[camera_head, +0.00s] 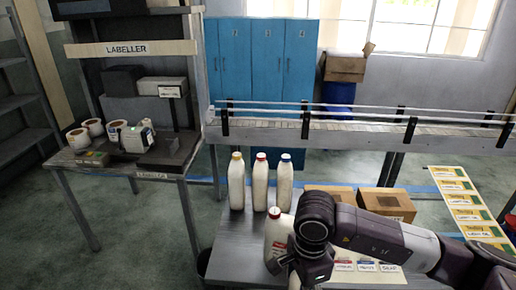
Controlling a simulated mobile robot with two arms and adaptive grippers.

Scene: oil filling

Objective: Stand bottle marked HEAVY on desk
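A white bottle (276,232) with a red patch on its front stands nearly upright at the near part of the grey desk (228,245). My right arm partly hides its right side, and its marking is too small to read. My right gripper (300,274) points down beside the bottle's lower right. Its fingers are mostly hidden, so I cannot tell whether it holds the bottle. Three more white bottles stand in a row behind: one with a yellow cap (236,182), one with a red cap (260,184), one with a blue cap (284,184). My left gripper is out of view.
Small label cards (367,266) lie on the desk under my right arm. Cardboard boxes (388,203) stand at its back right. A conveyor (340,133) runs behind. A labeller bench (105,160) is at left. A sheet of labels (466,202) is at right.

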